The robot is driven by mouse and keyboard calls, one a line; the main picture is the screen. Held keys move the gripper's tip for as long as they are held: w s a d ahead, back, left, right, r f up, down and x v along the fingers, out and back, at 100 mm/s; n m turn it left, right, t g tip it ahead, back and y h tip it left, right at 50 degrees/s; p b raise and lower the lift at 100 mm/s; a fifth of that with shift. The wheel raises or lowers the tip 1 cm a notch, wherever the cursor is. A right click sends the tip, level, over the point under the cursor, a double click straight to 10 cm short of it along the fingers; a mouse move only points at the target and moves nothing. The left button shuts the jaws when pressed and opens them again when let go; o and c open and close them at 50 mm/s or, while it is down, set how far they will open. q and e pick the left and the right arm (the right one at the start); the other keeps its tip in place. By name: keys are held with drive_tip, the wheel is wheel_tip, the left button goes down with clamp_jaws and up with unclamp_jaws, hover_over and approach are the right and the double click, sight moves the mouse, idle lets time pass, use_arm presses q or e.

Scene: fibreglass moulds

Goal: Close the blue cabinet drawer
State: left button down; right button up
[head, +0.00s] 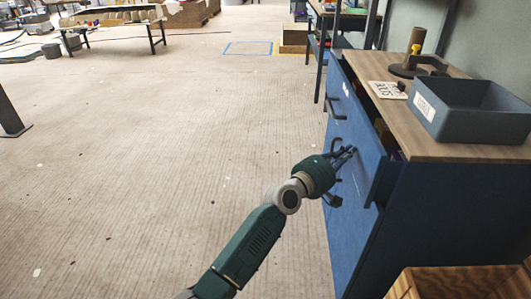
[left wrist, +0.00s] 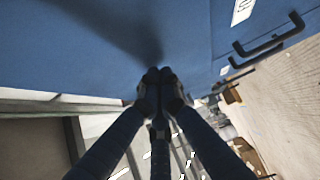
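The blue cabinet (head: 345,235) stands at the right with a wooden top. Its upper drawer (head: 366,152) is partly open; its front stands out from the body, and a gap with some contents shows behind it. My left gripper (head: 350,152) is at the outer face of this drawer front. In the left wrist view its fingertips (left wrist: 160,76) are together, with nothing seen between them, against or very close to a blue panel (left wrist: 110,35). Contact is hard to tell. A dark bar handle (left wrist: 270,45) is to the right there. My right gripper is not in view.
A grey bin (head: 470,118), a white card (head: 387,90) and a dark stand (head: 415,66) are on the cabinet top. A wooden crate (head: 460,282) is at the lower right. The floor (head: 180,150) left of the cabinet is clear.

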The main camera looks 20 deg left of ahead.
sight(359, 155)
use_arm(q)
drive_tip(key=shift+w+d, duration=0.2)
drive_tip(key=shift+d, duration=0.55)
drive_tip(key=shift+w+d, duration=0.2)
drive_tip(key=shift+d, duration=0.5)
drive_tip(key=shift+w+d, duration=0.2)
drive_tip(key=shift+d, duration=0.55)
